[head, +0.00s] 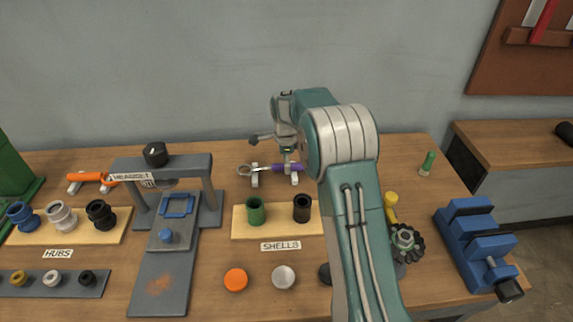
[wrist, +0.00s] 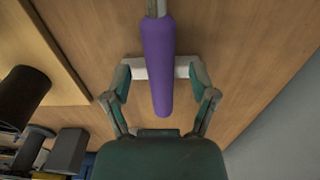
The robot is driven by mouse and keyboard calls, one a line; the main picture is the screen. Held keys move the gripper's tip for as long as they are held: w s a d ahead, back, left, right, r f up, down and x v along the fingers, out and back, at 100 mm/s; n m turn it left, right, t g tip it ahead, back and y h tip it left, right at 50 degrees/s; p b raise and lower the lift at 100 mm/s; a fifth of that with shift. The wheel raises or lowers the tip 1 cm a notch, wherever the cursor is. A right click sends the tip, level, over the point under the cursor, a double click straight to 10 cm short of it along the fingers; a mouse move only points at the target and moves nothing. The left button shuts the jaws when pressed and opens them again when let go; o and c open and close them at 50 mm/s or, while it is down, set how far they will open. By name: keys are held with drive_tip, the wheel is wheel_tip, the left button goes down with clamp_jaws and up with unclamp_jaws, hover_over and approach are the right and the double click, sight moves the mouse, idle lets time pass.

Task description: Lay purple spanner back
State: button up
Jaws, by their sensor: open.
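The purple spanner (head: 284,168) lies level across a pair of white rests (head: 254,178) at the back of the bench, its metal ring end to the left. In the wrist view its purple handle (wrist: 157,60) crosses a white rest block (wrist: 184,67). My gripper (head: 288,158) is over the handle end, partly hidden in the head view by its own links. In the wrist view my gripper (wrist: 160,80) is open, one finger on each side of the handle with gaps between. The handle's tip points toward my palm.
An orange-handled spanner (head: 92,177) lies on similar rests at the left. The headset press (head: 160,165) stands left of the purple spanner. The shells board (head: 277,232) with green and black cups is in front. A blue vise (head: 476,240) stands at the right.

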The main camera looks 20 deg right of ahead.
wheel_tip(320, 180, up, 11)
drive_tip(key=shift+a, duration=0.15)
drive_tip(key=shift+r, duration=0.15)
drive_tip(key=s+a+r+n+t, duration=0.1)
drive_tip(key=s+r+n, duration=0.45)
drive_tip(key=s, duration=0.35)
drive_tip(key=s+a+r+n+t, duration=0.1)
drive_tip(key=s+r+n+t, duration=0.1)
drive_tip(key=s+r+n, duration=0.45)
drive_tip(key=s+f+n+t, duration=0.1)
drive_tip(key=s+n, duration=0.3)
drive_tip(key=s, duration=0.7)
drive_tip(key=s+a+f+n+t, duration=0.1)
drive_tip(key=s+f+n, duration=0.2)
drive_tip(key=s, duration=0.8)
drive_tip(key=shift+a+f+n+t, duration=0.15)
drive_tip(key=shift+n+t, duration=0.15)
drive_tip(key=shift+n, duration=0.3)
